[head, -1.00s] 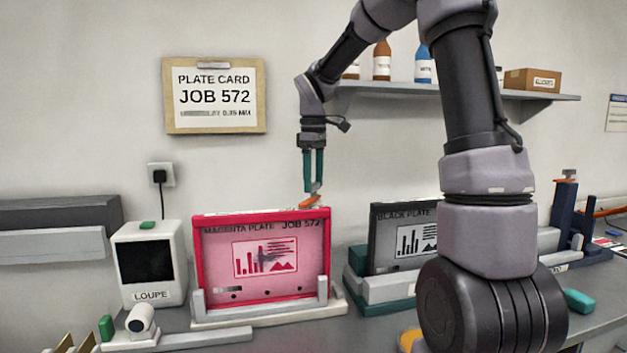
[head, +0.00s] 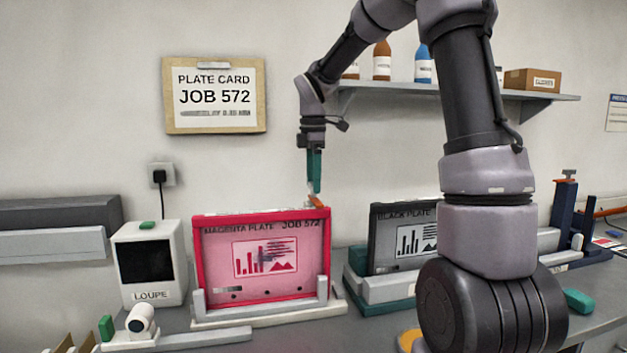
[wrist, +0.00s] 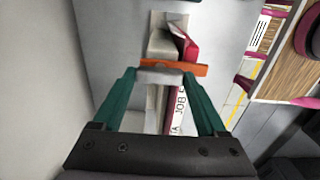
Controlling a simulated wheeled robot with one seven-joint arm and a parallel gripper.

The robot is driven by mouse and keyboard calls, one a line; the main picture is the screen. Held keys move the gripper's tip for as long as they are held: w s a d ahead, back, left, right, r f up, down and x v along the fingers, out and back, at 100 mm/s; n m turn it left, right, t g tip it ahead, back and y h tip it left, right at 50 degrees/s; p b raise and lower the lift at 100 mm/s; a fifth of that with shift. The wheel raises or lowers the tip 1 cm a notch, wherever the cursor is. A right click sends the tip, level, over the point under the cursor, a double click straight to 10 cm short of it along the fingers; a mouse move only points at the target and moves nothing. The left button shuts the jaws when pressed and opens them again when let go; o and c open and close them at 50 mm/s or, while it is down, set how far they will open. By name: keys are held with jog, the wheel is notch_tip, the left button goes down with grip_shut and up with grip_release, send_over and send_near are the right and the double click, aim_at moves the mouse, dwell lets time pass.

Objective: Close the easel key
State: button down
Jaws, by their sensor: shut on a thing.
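The easel key is an orange bar (head: 317,202) at the top right corner of the magenta plate (head: 264,262). The plate stands upright in its light grey easel (head: 268,316). My gripper (head: 314,190) points down at that corner, its green fingers shut on the key. In the wrist view the key (wrist: 188,69) lies crosswise between the fingertips of my gripper (wrist: 166,77), over the top edge of the plate and its label. The fingers partly hide the key in the head view.
A black plate (head: 405,240) stands in its own holder to the right. A loupe box (head: 150,262) stands to the left. A plate card (head: 214,95) hangs on the wall, and a shelf (head: 450,91) with bottles is behind my arm.

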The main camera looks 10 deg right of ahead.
jog(key=shift+r, duration=0.1)
dwell(0.3)
grip_release()
notch_tip(320, 180, up, 11)
dwell(0.5)
